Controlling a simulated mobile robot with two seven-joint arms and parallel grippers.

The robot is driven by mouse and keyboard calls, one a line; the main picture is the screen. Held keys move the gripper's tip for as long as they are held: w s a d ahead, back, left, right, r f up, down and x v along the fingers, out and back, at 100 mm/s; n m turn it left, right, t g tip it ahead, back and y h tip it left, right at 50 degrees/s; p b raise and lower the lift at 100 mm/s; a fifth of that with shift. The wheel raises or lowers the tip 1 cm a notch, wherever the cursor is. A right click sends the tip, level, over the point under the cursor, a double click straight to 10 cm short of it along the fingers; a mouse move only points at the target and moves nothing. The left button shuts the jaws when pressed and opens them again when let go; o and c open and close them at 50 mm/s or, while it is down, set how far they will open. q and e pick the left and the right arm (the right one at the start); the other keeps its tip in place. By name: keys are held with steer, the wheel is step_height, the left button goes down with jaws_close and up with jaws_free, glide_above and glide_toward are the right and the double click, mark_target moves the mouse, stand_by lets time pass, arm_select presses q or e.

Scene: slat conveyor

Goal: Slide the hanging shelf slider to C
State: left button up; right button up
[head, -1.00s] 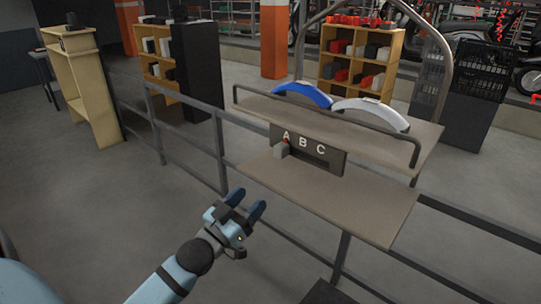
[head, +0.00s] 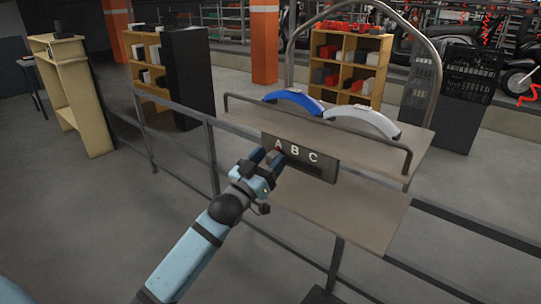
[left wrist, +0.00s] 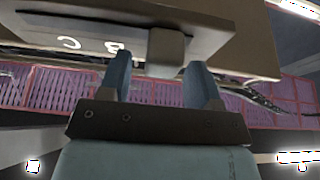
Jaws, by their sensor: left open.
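The hanging shelf's dark panel (head: 320,168) carries the letters A, B and C above a slot. The slider is at the A end; in the head view my gripper mostly covers it. In the left wrist view the slider's grey block (left wrist: 166,48) shows between the finger ends, beside the upside-down letters B and C. My left gripper (head: 266,159) is open with a finger on each side of the block. Gaps show between the block and the fingers, and I cannot tell whether either touches. My right gripper is not in view.
A blue curved part (head: 293,99) and a white curved part (head: 362,121) lie on the upper shelf (head: 410,140) behind a dark rail. The lower shelf (head: 345,215) is bare. Grey railings (head: 455,260) run beside it. Bookcases stand behind.

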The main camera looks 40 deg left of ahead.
mark_target(314, 161)
arm_select(q)
steer(key=shift+w+r, duration=0.15)
steer(key=shift+w, duration=0.3)
steer(key=shift+c, duration=0.2)
jaws_close()
steer(key=shift+d, duration=0.25)
steer(key=d+p, duration=0.1)
steer(key=d, duration=0.5)
steer(key=s+d+p, duration=0.1)
steer(key=d, duration=0.3)
steer(key=shift+p, duration=0.35)
steer(key=shift+a, duration=0.1)
